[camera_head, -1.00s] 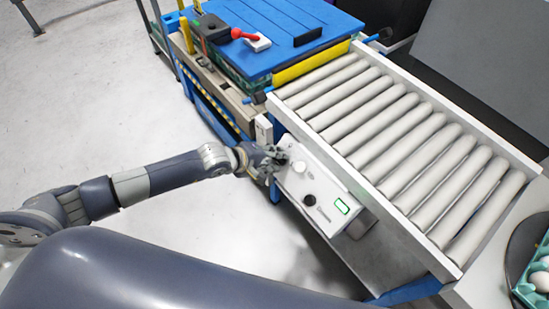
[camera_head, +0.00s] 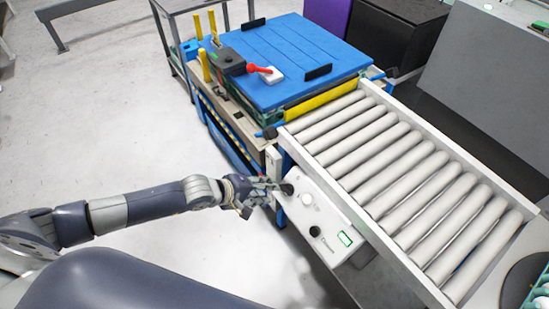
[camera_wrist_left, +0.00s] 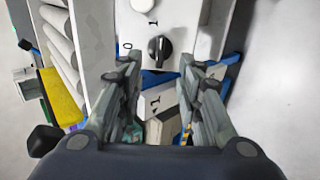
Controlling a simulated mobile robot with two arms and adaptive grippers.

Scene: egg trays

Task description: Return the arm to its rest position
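My left arm reaches in from the left in the head view. Its gripper (camera_head: 262,191) is beside the left end of the white control box (camera_head: 322,216) on the conveyor's near side. In the left wrist view the two fingers of this gripper (camera_wrist_left: 160,82) stand apart with nothing between them. A black rotary knob (camera_wrist_left: 158,50) on the box shows just beyond the fingertips; I cannot tell whether they touch it. My right gripper is in neither view.
The roller conveyor (camera_head: 399,173) runs along the right. A blue-topped table (camera_head: 290,62) with a red-handled lever (camera_head: 259,69) stands at the back. An egg tray (camera_head: 538,304) shows at the lower right edge. The floor (camera_head: 110,120) on the left is clear.

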